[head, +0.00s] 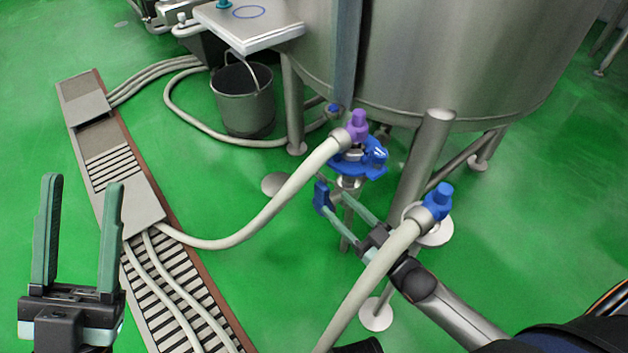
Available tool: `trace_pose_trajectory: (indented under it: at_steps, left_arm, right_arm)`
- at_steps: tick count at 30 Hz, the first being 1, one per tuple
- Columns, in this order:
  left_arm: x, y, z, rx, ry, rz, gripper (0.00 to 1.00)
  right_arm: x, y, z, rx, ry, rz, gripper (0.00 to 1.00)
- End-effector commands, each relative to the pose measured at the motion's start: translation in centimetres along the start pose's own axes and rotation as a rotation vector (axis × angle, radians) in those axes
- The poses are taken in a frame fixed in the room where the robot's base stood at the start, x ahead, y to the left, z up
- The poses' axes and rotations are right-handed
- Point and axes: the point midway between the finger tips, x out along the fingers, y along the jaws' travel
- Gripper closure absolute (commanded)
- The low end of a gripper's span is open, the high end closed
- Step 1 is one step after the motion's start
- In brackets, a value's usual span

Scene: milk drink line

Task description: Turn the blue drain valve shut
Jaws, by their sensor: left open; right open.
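The blue drain valve (372,158) sits under the steel tank, with a purple fitting above it and a hose running to it. A blue lever-like piece (322,198) hangs at its lower left, and I cannot tell for sure how it joins the valve. My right gripper (334,204) is open, with its green fingers reaching up and left below the valve. Its fingertips are at the blue piece; I cannot tell whether they touch it. My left gripper (82,184) is open and empty at the far left, well away from the valve.
The steel tank (450,60) stands on thick legs. A hose with a blue end fitting (438,200) crosses in front of my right arm. A grated floor drain (172,290) with hoses runs along the left. A metal bucket (244,105) stands behind. Green floor between is clear.

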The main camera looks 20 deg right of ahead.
Motion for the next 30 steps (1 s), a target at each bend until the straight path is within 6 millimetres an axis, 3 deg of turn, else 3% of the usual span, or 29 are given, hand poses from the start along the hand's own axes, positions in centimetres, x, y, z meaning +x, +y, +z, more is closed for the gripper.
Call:
trace_pose_trajectory:
  at_steps: [3,8,21,30]
  left_arm:
    - [0.0,0.0,0.0,0.0,-0.001,0.0,0.5]
    - [-0.2,0.1,0.2,-0.003,-0.001,0.0,0.5]
    - [-2.1,1.3,2.2,-0.045,-0.009,0.004,0.5]
    - [-2.9,1.8,3.0,-0.051,-0.015,0.009,0.5]
  right_arm:
    - [-0.6,1.5,2.9,0.024,-0.064,0.024,0.45]
    - [-0.2,2.1,4.2,0.036,-0.088,0.035,0.45]
    - [7.8,2.3,5.0,0.036,-0.084,0.035,0.45]
    - [11.2,2.4,5.2,0.036,-0.088,0.034,0.45]
